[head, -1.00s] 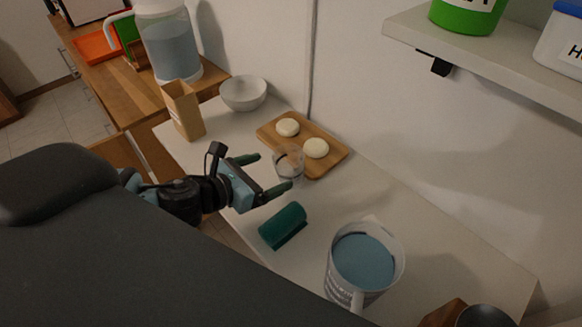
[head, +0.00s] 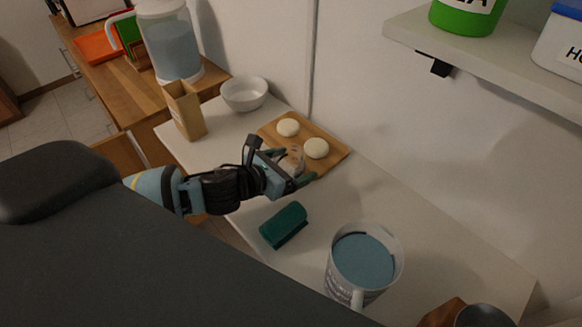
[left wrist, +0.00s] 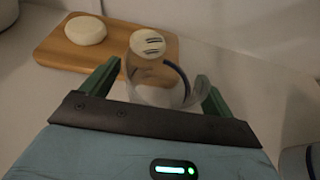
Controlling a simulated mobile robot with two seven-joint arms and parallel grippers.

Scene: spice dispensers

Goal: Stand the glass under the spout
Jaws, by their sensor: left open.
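The clear glass (head: 293,158) stands on the white counter at the near edge of the wooden board. In the left wrist view the glass (left wrist: 158,85) is between the two green fingers. My left gripper (head: 292,167) is open around it, and I cannot tell whether either finger touches it. A large clear dispenser (head: 170,45) with blue liquid stands at the back left on the wooden counter. I cannot make out a spout on it. My right gripper is not in view.
The board (head: 333,161) holds two pale round pieces. A green sponge-like block (head: 284,224) and a jug of blue liquid (head: 364,262) stand nearer. A tan box (head: 186,110) and a white bowl (head: 244,94) are left. A shelf (head: 480,60) overhangs at upper right.

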